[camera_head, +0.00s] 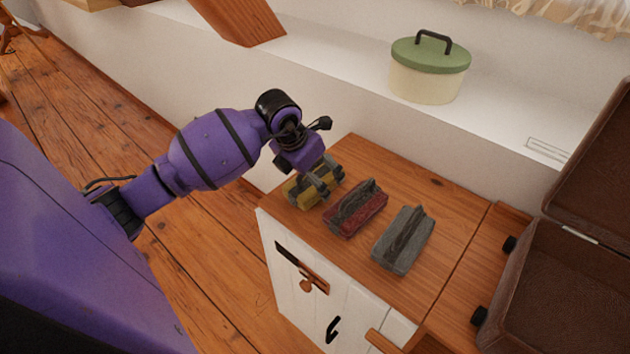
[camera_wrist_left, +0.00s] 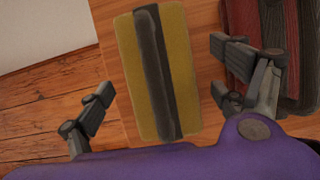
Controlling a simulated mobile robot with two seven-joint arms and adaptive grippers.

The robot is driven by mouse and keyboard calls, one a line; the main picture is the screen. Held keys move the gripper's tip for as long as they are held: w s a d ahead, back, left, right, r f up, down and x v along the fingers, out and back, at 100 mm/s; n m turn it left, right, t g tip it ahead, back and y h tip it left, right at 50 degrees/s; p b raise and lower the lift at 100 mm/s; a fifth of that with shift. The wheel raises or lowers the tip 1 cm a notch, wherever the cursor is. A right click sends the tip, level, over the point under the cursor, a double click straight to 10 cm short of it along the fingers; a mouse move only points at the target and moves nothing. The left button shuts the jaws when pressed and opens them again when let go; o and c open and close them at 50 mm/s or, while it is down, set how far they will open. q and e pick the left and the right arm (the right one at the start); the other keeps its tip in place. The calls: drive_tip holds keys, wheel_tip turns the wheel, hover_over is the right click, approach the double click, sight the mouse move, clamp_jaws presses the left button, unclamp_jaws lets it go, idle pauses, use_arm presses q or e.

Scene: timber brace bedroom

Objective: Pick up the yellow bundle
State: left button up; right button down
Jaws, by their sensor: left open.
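The yellow bundle (camera_head: 296,192) has a dark grey band along its middle and lies on the wooden cabinet top, at the left end of a row. My left gripper (camera_head: 322,186) is right above it and partly hides it in the head view. In the left wrist view the yellow bundle (camera_wrist_left: 158,72) lies ahead between the open fingers of the left gripper (camera_wrist_left: 158,110). No finger is clearly seen touching it. My right gripper is not in view.
A red bundle (camera_head: 350,212) lies close to the right of the yellow one, also seen in the wrist view (camera_wrist_left: 245,30). A grey bundle (camera_head: 390,255) lies beyond it. An open brown suitcase (camera_head: 565,290) stands right. A green-lidded pot (camera_head: 425,85) sits on the white ledge.

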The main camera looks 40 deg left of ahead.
use_arm(q)
drive_tip(key=shift+x, duration=0.75)
drive_tip(key=c, duration=1.4)
drive_tip(key=shift+c, duration=0.2)
drive_tip(key=shift+r, duration=0.15)
